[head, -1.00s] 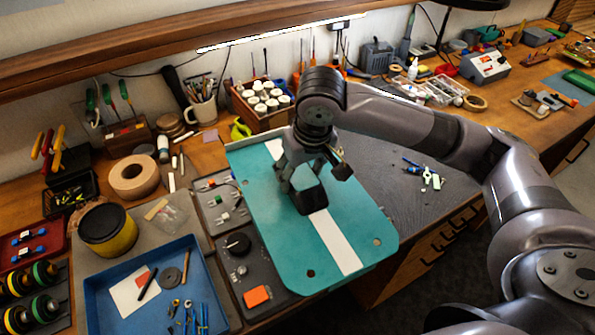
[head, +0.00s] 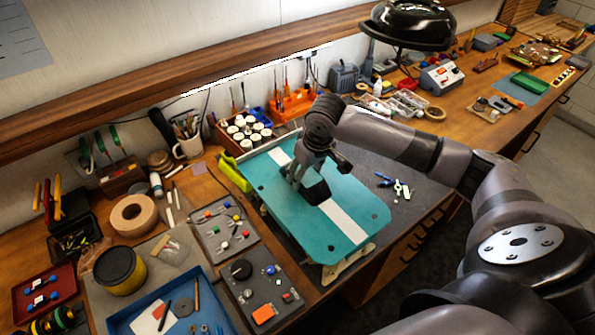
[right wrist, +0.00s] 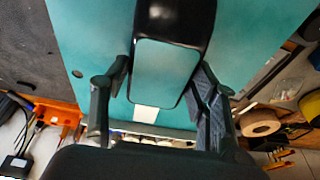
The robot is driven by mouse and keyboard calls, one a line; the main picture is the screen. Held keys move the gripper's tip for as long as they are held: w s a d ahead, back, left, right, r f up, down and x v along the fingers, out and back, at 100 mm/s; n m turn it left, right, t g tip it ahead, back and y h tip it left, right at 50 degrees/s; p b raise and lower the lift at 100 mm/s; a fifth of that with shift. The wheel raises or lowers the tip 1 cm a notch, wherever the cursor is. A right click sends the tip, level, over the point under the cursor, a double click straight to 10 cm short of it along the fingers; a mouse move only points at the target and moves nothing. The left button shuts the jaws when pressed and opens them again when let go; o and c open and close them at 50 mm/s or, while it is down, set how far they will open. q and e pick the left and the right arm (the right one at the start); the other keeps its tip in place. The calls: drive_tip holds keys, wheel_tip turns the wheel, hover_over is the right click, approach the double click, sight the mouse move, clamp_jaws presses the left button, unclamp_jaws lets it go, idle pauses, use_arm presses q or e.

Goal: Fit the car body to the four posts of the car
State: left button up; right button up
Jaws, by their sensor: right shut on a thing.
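The car body (head: 265,182) is a flat teal shell with a white lengthwise stripe, small holes near its corners and a raised cabin. It lies roughly level over the dark grey work mat. My right gripper (head: 306,176) is shut on the cabin from above; in the right wrist view its fingers (right wrist: 160,105) sit on either side of the cabin (right wrist: 166,72). Beneath the body, a pale chassis part (head: 346,262) shows at the near edge and a yellow-green part (head: 234,174) at the far left. The posts are hidden under the body, so I cannot tell whether they meet the holes. My left gripper is out of view.
Grey parts trays (head: 222,228) and a blue tray (head: 165,290) lie left of the body. A rack of white jars (head: 243,130) stands behind it. Small tools (head: 393,184) lie on the mat to the right. A black lamp (head: 412,25) hangs above.

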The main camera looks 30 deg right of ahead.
idle(0.4)
drive_tip(key=shift+f, duration=0.2)
drive_tip(key=b+x, duration=0.1)
drive_tip(key=x, duration=0.1)
drive_tip(key=s+b+x, duration=0.1)
drive_tip(key=x, duration=0.2)
drive_tip(key=shift+f, duration=0.3)
idle(0.5)
drive_tip(key=shift+s+r+p, duration=0.1)
drive_tip(key=shift+p, duration=0.45)
idle(0.5)
drive_tip(key=shift+p, duration=0.45)
drive_tip(key=shift+s+x, duration=0.2)
drive_tip(key=shift+x, duration=0.55)
drive_tip(key=shift+s+x, duration=0.15)
drive_tip(key=shift+x, duration=0.65)
